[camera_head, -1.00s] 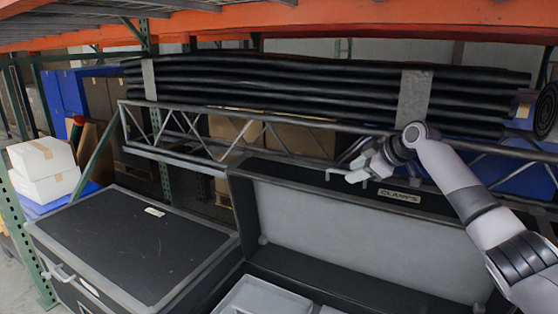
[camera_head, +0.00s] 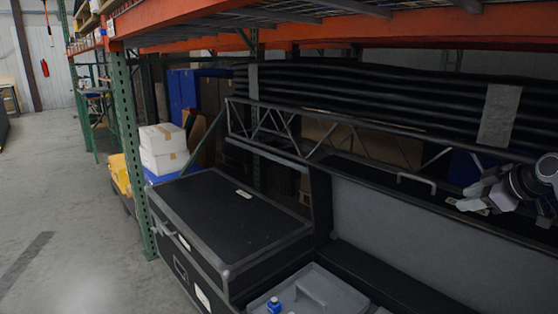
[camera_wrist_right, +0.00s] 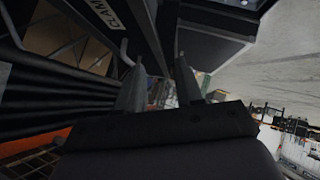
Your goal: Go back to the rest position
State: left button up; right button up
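My right gripper (camera_head: 464,199) is at the right edge of the head view, in front of the raised lid (camera_head: 420,240) of the open black case. In the right wrist view its two fingers (camera_wrist_right: 158,80) stand apart with nothing between them. A label with the letters "CLAM" (camera_wrist_right: 104,14) shows near them there. My left gripper is not in the head view.
A closed black case (camera_head: 230,210) stands left of the open one, which holds a grey tray (camera_head: 340,290) and a blue-capped item (camera_head: 274,305). A metal truss (camera_head: 330,132) and strapped black rolls (camera_head: 370,95) lie behind. A green rack post (camera_head: 130,150) stands left; the floor (camera_head: 60,200) beyond is clear.

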jog(key=s+a+f+m+p, duration=0.1)
jog(key=s+a+f, duration=0.3)
jog(key=f, duration=0.5)
jog(key=s+a+f+p, duration=0.1)
jog(key=s+a+f, duration=0.2)
jog(key=a+f, duration=0.4)
jog(key=s+a+f+m+p, duration=0.1)
jog(key=s+a+f, duration=0.3)
jog(key=f, duration=0.6)
jog(key=s+a+f+m+p, duration=0.1)
jog(key=s+a+f, duration=0.2)
jog(key=s, duration=0.2)
jog(key=s+a+f+m, duration=0.1)
jog(key=s+a+f, duration=0.1)
jog(key=s+a, duration=0.25)
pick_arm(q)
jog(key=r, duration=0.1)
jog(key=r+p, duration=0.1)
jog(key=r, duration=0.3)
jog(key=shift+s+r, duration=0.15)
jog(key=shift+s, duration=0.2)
pick_arm(e)
jog(key=s+a+m, duration=0.1)
jog(key=s+m, duration=0.1)
jog(key=s, duration=0.6)
jog(key=s+a+m+t, duration=0.1)
jog(key=s, duration=0.7)
jog(key=shift+s+a+r+m+h, duration=0.15)
jog(key=shift+a+r+m+h, duration=0.1)
jog(key=shift+r+m+h, duration=0.15)
